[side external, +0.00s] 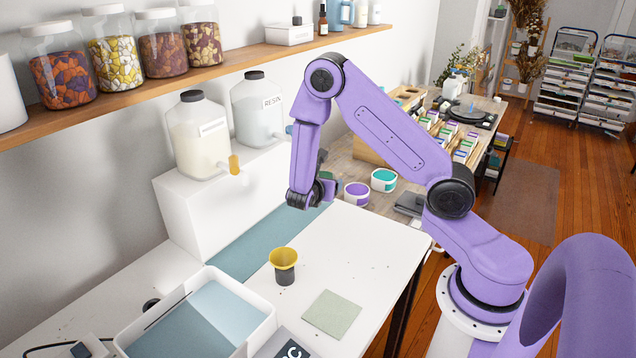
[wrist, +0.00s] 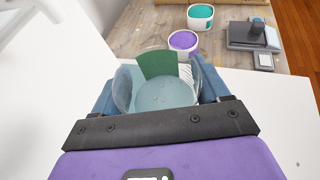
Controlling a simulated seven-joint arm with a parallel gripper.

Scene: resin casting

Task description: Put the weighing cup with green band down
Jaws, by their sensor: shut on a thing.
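The weighing cup with green band (wrist: 158,64) is a clear, round cup seen from above in the wrist view, with a dark green patch on its far wall. It sits between the blue fingers of my gripper (wrist: 160,92), which are shut on it. The inside looks empty, with a pale bottom. I cannot make out the cup there. The gap between cup and surface cannot be judged.
A teal strip (side external: 262,246) lies along the white table. A yellow funnel (side external: 284,258) in a dark cup, a pale green square (side external: 332,313) and a white-rimmed tray (side external: 262,328) are nearer. Purple (side external: 356,194) and teal (side external: 383,180) tubs and a scale (wrist: 250,38) stand beyond.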

